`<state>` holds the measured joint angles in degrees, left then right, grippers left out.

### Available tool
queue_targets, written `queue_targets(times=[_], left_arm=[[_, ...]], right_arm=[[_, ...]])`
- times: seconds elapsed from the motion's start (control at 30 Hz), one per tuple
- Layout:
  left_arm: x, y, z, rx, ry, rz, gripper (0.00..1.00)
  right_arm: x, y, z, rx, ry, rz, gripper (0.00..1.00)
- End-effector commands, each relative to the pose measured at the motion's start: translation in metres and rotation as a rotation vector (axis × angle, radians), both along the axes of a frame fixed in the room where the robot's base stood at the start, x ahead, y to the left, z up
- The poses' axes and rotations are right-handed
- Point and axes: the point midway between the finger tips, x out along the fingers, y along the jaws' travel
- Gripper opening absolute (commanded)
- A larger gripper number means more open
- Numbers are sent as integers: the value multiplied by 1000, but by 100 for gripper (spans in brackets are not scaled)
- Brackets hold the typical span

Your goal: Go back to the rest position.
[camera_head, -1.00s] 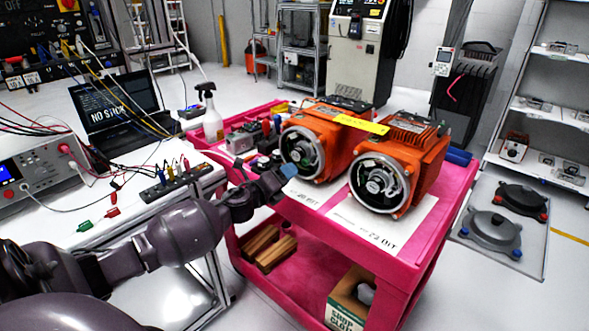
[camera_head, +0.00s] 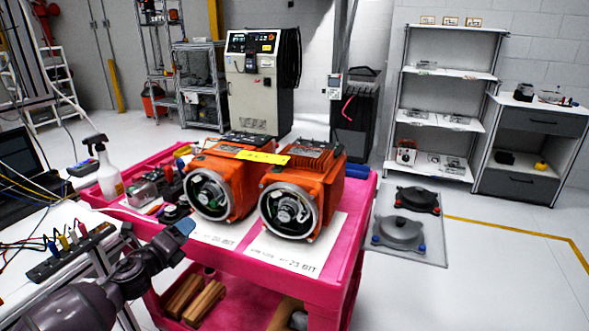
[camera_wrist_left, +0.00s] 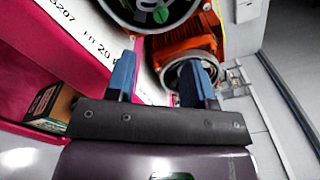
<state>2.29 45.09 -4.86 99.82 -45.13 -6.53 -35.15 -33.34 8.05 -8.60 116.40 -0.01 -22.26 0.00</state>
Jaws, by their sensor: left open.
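My left gripper (camera_head: 184,228) is at the near left edge of the pink cart (camera_head: 345,262) in the head view, in front of the left orange servo motor (camera_head: 228,176). In the left wrist view its two blue fingers (camera_wrist_left: 160,82) are apart with nothing held between them. The right orange servo motor (camera_head: 303,188) stands beside the left one on the cart top. A yellow strip (camera_head: 262,157) lies across the tops of both motors. Printed white sheets (camera_head: 290,247) lie under the motors. My right gripper is not in view.
A white spray bottle (camera_head: 107,172) and small parts stand at the cart's left end. A workbench (camera_head: 60,218) with cables is at the left. Wooden blocks (camera_head: 203,303) lie on the cart's lower shelf. Grey round parts (camera_head: 399,234) lie on a floor mat. Floor at the right is clear.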

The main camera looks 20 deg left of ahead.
Motion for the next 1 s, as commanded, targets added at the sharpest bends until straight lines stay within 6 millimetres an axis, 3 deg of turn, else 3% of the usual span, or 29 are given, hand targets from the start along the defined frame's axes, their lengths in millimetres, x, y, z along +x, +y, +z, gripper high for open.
queue_targets(times=[0.23,0.37,0.47,0.57,0.73,1.0], left_arm=[[0,3,0,-118,11,23,48],[-1,-4,4,-369,27,46,48],[-10,-20,-9,-605,63,70,48],[-30,-39,-36,-855,123,109,48],[-79,-78,-90,-1268,243,211,48],[-192,-151,-169,-1844,409,465,48]], right_arm=[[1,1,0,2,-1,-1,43],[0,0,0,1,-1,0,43],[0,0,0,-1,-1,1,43],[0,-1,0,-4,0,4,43],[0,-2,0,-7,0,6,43],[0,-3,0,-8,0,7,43]])
